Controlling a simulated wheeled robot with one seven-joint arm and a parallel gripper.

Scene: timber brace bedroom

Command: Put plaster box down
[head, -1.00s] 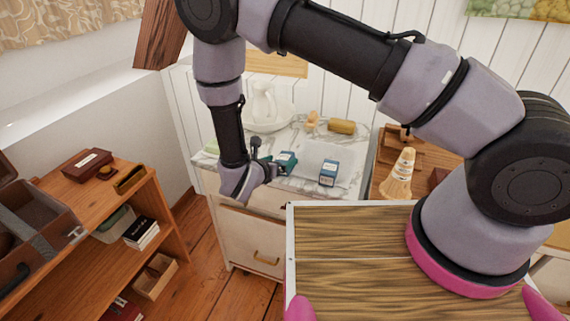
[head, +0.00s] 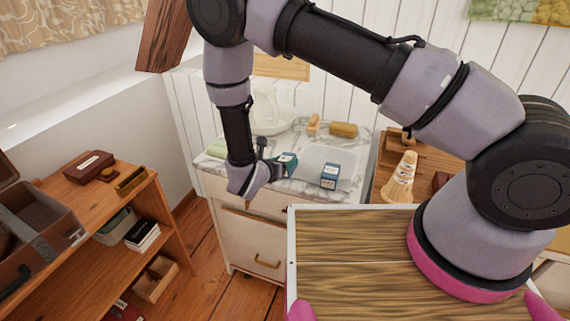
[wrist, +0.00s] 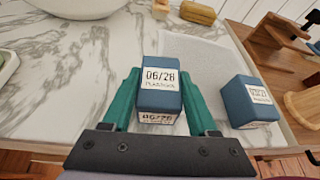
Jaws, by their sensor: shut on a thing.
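The plaster box (wrist: 160,88) is blue with a white label reading 06/28. My gripper (wrist: 160,82) is shut on it, with a green finger along each side. In the head view my gripper (head: 276,167) is over the front part of the marble top (head: 299,137), and the held box (head: 289,159) is partly hidden by the fingers. I cannot tell whether the box touches the surface. A second, similar blue box (head: 329,174) stands to its right on a pale mat (head: 318,154); it also shows in the wrist view (wrist: 248,102).
A white jug and basin (head: 270,115) stand at the back left of the marble top. A yellow-brown roll (head: 343,129) and a small wooden item (head: 313,124) lie at the back. Bare marble shows left of the held box.

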